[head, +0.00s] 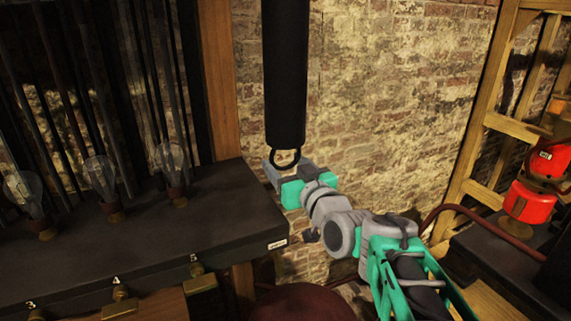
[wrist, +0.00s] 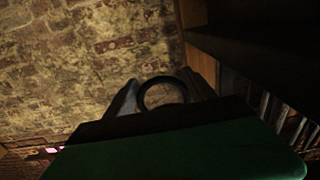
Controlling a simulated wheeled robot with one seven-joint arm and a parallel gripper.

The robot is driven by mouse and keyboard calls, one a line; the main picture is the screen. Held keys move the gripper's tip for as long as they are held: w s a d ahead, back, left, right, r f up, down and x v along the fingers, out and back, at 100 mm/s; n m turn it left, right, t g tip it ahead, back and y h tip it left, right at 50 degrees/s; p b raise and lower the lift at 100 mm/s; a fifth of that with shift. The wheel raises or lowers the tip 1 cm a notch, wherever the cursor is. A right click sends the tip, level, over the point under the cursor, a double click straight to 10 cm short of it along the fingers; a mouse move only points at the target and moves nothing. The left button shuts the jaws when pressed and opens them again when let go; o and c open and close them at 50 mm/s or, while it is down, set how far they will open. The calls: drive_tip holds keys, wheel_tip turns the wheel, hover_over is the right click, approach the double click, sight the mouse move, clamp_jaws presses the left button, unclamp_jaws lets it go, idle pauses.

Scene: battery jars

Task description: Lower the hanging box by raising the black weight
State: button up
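The black weight (head: 286,75) is a long dark cylinder hanging upright in front of the brick wall in the head view. A dark ring (head: 285,158) hangs from its lower end. My gripper (head: 277,170) is at the ring, just below the weight, reaching in from the lower right. In the wrist view the ring (wrist: 161,92) shows between my two spread fingers, and my gripper (wrist: 163,97) looks open. Whether a finger touches the ring is unclear. No hanging box can be made out in either view.
A dark bench (head: 150,240) with several glass bulbs (head: 100,175) and brass switches stands at the left, close to my gripper. A wooden frame (head: 480,140) and red-orange jars (head: 530,203) are at the right. A dark red round surface (head: 305,303) is below.

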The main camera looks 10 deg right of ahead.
clamp_jaws()
idle(0.4)
drive_tip(key=shift+r, duration=0.1)
